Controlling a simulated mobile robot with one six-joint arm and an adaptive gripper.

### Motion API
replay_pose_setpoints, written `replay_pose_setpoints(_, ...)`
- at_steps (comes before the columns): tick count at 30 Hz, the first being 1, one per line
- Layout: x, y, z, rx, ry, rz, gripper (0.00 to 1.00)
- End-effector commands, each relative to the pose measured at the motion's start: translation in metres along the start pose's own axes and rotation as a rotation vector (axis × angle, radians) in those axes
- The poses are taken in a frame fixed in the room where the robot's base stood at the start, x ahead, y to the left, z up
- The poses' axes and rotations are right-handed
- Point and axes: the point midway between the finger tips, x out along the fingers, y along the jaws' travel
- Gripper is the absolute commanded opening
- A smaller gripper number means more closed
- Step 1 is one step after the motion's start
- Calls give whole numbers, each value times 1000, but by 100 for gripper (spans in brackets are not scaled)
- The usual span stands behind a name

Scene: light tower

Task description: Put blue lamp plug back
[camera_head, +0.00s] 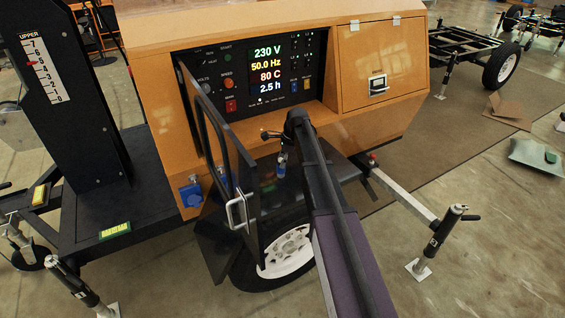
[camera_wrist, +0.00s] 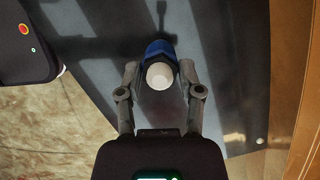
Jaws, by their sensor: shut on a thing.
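The blue lamp plug, with a round white end, is between the two fingers of my gripper (camera_wrist: 160,80) in the wrist view; the plug (camera_wrist: 159,52) points away from the palm. The fingers are shut on it. In the head view the plug (camera_head: 281,167) is a small blue piece hanging below my gripper (camera_head: 281,153), in front of the orange cabinet and apart from it. A blue socket box (camera_head: 191,195) sits on the cabinet's lower left corner. Whether its opening is free cannot be told.
An open dark door (camera_head: 228,150) with a pale handle (camera_head: 238,211) stands out between my gripper and the blue socket box. The lit control panel (camera_head: 268,72) is behind. A wheel (camera_head: 287,252) and a stabiliser leg (camera_head: 430,240) are below and right.

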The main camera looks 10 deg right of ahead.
Motion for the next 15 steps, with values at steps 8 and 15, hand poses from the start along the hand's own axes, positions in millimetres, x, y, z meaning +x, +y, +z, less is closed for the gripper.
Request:
replay_pose_setpoints(8, 2, 0, -1, 0, 0, 0, 0)
replay_pose_setpoints(15, 2, 0, 0, 0, 0, 0, 82)
